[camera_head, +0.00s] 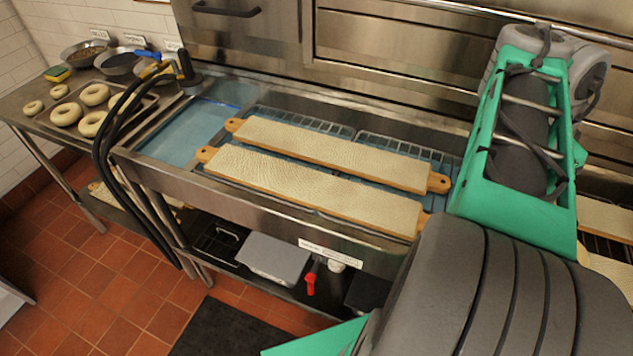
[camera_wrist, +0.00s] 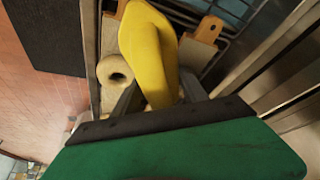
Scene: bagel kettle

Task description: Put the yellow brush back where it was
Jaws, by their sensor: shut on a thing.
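In the wrist view, my gripper (camera_wrist: 160,98) is shut on a yellow object (camera_wrist: 152,52), which looks like the yellow brush. It extends away from the fingers, and its far end lies toward the top of the view. The head view does not show my fingers or the held brush; my arm covers the right side there.
Two cloth-covered boards (camera_head: 325,155) lie across the sink's wire racks. A bagel (camera_wrist: 115,72) is close beside the held brush. Black hoses (camera_head: 112,125) hang over the left of the sink. Bagels on a tray (camera_head: 150,102), bowls (camera_head: 84,52) and a sponge (camera_head: 57,74) are at far left.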

